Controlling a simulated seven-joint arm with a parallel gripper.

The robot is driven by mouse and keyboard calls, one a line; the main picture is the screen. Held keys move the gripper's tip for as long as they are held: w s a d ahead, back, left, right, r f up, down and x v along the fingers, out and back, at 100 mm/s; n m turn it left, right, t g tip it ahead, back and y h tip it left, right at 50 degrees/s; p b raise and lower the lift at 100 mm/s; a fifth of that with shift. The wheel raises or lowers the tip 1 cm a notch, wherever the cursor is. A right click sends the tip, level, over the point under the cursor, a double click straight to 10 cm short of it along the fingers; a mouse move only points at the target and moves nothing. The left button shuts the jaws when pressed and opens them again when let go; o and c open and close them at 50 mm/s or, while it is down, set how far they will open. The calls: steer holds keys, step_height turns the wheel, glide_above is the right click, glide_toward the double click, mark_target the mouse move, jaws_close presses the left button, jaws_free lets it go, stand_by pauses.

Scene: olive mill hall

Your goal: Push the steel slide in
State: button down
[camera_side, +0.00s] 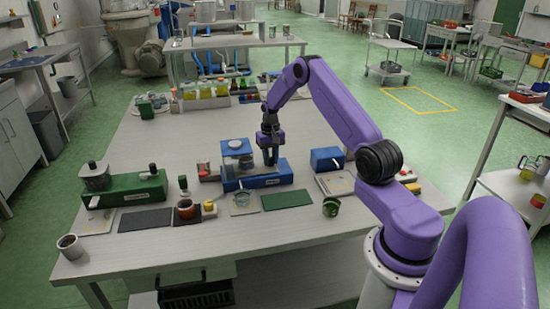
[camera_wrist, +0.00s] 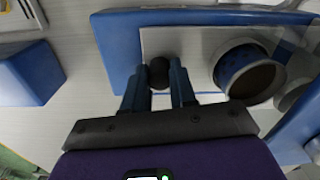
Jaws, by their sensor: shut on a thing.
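A blue machine (camera_side: 262,179) with a clear round vessel (camera_side: 236,147) on its left half stands on the table. My gripper (camera_side: 270,157) points down over its right half. In the wrist view, my gripper (camera_wrist: 160,76) is shut on a dark round knob (camera_wrist: 158,66), with one finger on each side. A pale flat plate, seemingly the steel slide (camera_wrist: 194,46), lies by the knob inside the blue frame (camera_wrist: 112,38). A dark-mouthed round cup (camera_wrist: 250,76) is to the right of the fingers. The fingers hide part of the plate, and how far the slide sits in cannot be told.
A blue box (camera_side: 327,159) stands right of the machine.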

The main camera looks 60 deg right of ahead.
steer(key=c, duration=0.9)
jaws_free()
steer(key=shift+r, duration=0.1)
step_height(320, 180, up, 17)
steer(key=shift+r, duration=0.15)
